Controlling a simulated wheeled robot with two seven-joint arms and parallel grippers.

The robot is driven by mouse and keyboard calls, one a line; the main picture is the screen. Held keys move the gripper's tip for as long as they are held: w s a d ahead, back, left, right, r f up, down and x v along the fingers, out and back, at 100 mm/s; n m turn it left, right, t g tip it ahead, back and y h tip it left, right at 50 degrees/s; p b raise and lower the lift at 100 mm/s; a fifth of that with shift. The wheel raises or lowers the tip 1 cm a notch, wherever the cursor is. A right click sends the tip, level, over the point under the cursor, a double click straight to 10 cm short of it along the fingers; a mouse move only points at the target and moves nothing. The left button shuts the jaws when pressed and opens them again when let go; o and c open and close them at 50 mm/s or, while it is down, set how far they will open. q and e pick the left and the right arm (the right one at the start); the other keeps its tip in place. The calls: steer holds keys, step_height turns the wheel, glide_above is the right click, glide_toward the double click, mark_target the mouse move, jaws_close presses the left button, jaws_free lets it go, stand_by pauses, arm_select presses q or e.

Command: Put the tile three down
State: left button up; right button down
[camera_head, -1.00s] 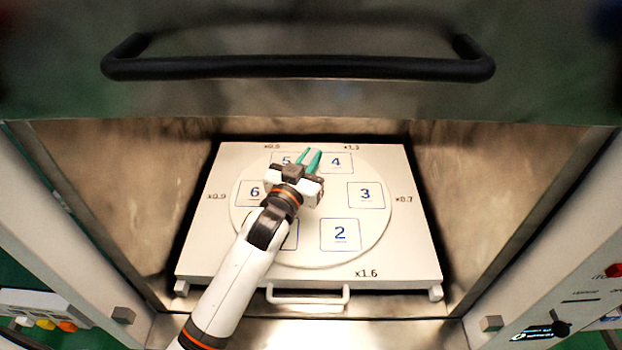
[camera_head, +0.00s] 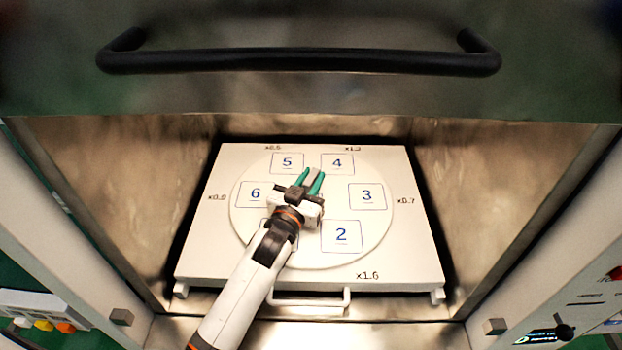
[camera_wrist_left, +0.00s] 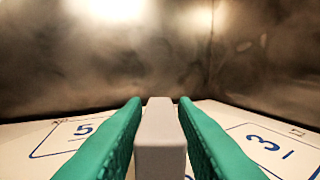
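My left gripper (camera_head: 315,173) is low over the middle of the round turntable (camera_head: 262,235). Its two green fingers stand either side of a narrow pale block (camera_wrist_left: 160,138), with a thin gap on each side, so it is open around the block. The block also shows as a pale strip between the fingers in the head view (camera_head: 312,179). No number shows on it, and its underside is hidden, so I cannot tell whether it touches the turntable. A square marked 3 (camera_head: 367,196) lies on the turntable's right side. My right gripper is not in view.
Squares marked 5 (camera_head: 287,162), 4 (camera_head: 337,163), 6 (camera_head: 255,194) and 2 (camera_head: 341,236) ring the turntable. Metal oven walls (camera_head: 480,190) close in at both sides. A black door handle (camera_head: 300,61) crosses above. A white tray handle (camera_head: 308,301) is in front.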

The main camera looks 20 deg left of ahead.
arm_select(q)
steer(key=shift+o, duration=1)
steer(key=shift+r, duration=0.3)
steer(key=s, duration=0.4)
steer(key=s+a, duration=0.1)
steer(key=s, duration=0.7)
steer(key=shift+a+f+b, duration=0.15)
steer(key=shift+f+b, duration=0.2)
steer(key=shift+b, duration=0.05)
